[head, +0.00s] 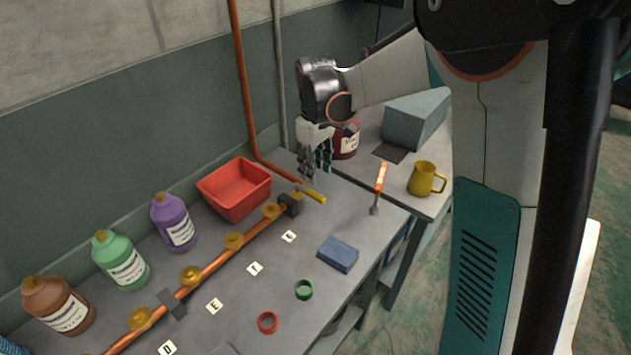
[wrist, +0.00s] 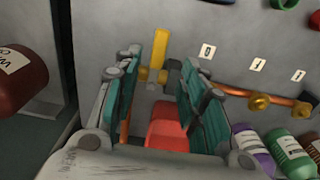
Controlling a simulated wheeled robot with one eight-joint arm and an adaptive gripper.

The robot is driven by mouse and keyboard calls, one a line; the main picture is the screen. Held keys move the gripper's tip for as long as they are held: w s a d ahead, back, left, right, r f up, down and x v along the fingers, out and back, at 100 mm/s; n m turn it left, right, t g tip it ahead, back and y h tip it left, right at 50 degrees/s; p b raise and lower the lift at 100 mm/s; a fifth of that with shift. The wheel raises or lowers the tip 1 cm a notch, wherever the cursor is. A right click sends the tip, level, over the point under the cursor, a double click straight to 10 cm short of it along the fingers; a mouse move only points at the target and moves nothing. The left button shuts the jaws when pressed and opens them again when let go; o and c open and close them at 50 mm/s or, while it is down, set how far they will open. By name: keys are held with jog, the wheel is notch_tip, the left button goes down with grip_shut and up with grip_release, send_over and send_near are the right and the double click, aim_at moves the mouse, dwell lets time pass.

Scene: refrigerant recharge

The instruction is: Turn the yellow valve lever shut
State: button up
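The yellow valve lever (head: 313,196) sits at the far end of the copper pipe (head: 215,264), beside a dark clamp block (head: 288,204). It points away from the wall, roughly crosswise to the pipe. In the wrist view the lever (wrist: 158,48) shows in the gap between the fingertips, with a yellow piece (wrist: 143,73) at its base. My gripper (head: 310,176) is just above the lever, pointing down. Its teal-padded fingers (wrist: 160,66) are apart, with nothing held. I cannot tell whether a finger touches the lever.
A red bin (head: 234,205) stands by the wall, close to the valve. Several bottles, such as the purple one (head: 175,222), line the wall. A yellow mug (head: 425,179) is at right.

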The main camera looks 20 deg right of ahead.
jog(key=shift+r, duration=1.85)
jog(key=s+d+r+m+t, duration=0.1)
jog(key=s+r+m+t, duration=0.1)
jog(key=s+r, duration=0.3)
jog(key=s+r+m+t, duration=0.1)
jog(key=s+r, duration=0.1)
jog(key=s, duration=0.5)
jog(key=s+d+f+m+t, duration=0.1)
jog(key=s+m+t, duration=0.3)
jog(key=s, duration=0.9)
jog(key=shift+s+d+f, duration=0.15)
jog(key=shift+d+f, duration=0.05)
jog(key=shift+f, duration=0.1)
